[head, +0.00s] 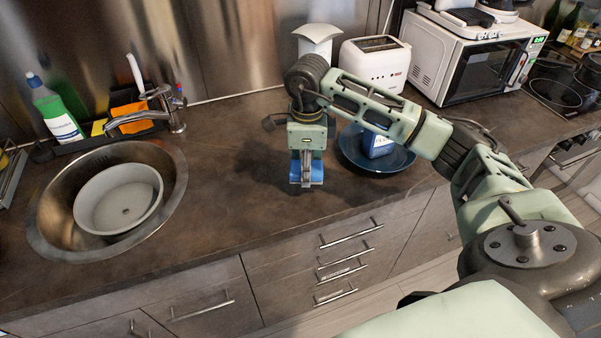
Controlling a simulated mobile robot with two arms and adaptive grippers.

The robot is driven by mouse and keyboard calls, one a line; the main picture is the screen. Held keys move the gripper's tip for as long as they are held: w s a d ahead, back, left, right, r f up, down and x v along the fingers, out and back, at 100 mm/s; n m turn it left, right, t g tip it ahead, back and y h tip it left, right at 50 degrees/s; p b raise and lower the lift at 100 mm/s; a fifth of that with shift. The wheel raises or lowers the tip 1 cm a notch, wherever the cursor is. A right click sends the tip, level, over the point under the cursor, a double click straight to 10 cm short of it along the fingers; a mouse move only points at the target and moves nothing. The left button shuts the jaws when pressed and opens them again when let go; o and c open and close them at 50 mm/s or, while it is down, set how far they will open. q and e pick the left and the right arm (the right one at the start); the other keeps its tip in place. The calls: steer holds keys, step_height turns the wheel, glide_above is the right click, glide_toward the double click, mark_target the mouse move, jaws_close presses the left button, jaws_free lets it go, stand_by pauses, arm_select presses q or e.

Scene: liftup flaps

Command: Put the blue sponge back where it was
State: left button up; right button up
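The blue sponge (318,172) is at the middle of the counter, below my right gripper. My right gripper (306,180) points down at it, and one finger crosses in front of the sponge, with blue showing on both sides. The far finger is hidden, so I cannot tell whether the fingers are closed on the sponge or whether it rests on the counter. A dark rack (88,142) behind the sink holds a yellow item (99,127), an orange item (131,116) and a green bottle (56,113). My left gripper is not in view.
A sink (42,215) with a grey bowl (118,198) and a faucet (150,115) is at left. A blue plate (350,157) holding a blue-and-white box (378,145) is close right of the gripper. A toaster (374,68) and microwave (462,62) stand behind. Counter between sink and gripper is clear.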

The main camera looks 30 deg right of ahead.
mark_target(300, 187)
steer(key=shift+w+a+f, duration=0.15)
steer(key=shift+w+f, duration=0.2)
steer(key=shift+w, duration=0.15)
steer(key=shift+w+a+f, duration=0.15)
steer(key=shift+w+f, duration=0.15)
steer(key=shift+w, duration=0.15)
step_height(300, 187, down, 4)
steer(key=shift+r+p, duration=0.1)
steer(key=shift+p, duration=0.75)
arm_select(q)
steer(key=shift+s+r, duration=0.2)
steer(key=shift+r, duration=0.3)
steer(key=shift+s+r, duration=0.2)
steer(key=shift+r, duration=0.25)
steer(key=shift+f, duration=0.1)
arm_select(e)
steer(key=shift+f+b, duration=0.25)
steer(key=shift+b, duration=0.05)
steer(key=o, duration=1.1)
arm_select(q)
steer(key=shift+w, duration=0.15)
arm_select(e)
steer(key=shift+r, duration=0.1)
